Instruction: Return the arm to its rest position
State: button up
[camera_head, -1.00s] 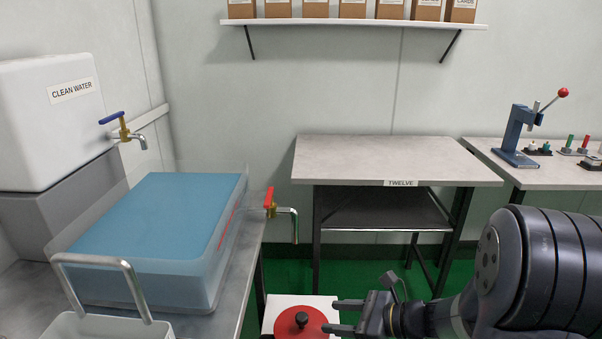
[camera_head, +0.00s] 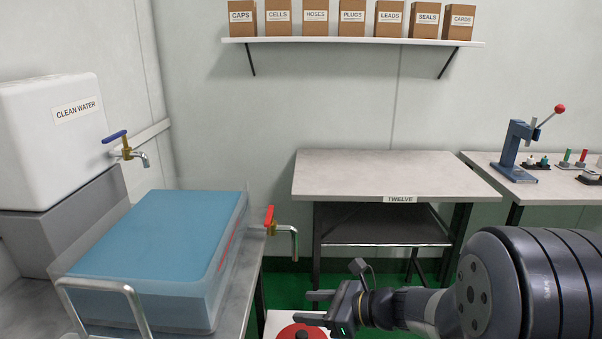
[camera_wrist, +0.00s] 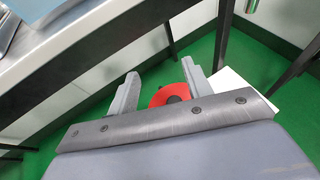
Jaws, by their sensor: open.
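My gripper (camera_head: 320,306) is in the lower middle of the head view, with its fingers pointing left. Its two fingers are apart and nothing shows between them. It is near a red round lid with a dark knob (camera_head: 301,333) on a white box (camera_head: 276,322) at the bottom edge. In the wrist view my gripper (camera_wrist: 160,88) shows both fingers spread, with the red lid (camera_wrist: 168,94) visible beyond and between them. The white box (camera_wrist: 232,92) shows beside the right finger. Whether the fingers are directly above the lid is hard to tell.
A clear tank of blue water (camera_head: 160,235) with a red-handled tap (camera_head: 270,220) stands on a metal bench at left. A white clean water container (camera_head: 50,140) is behind it. The table marked TWELVE (camera_head: 390,174) is bare. A hand press (camera_head: 522,150) stands at right.

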jog(key=w+d+r+m+t+h+p, duration=0.2)
jog(key=r+p, duration=0.5)
jog(key=p, duration=0.1)
jog(key=w+d+r+m+t+h+p, duration=0.1)
jog(key=w+d+r+m+t+p, duration=0.1)
jog(key=r+p, duration=0.6)
jog(key=w+d+r+m+t+h+p, duration=0.2)
jog(key=w+d+r+m+p, duration=0.1)
jog(key=r+p, duration=0.4)
jog(key=shift+d+r+h+p, duration=0.25)
jog(key=shift+d+h+p, duration=0.05)
jog(key=shift+d+p, duration=0.45)
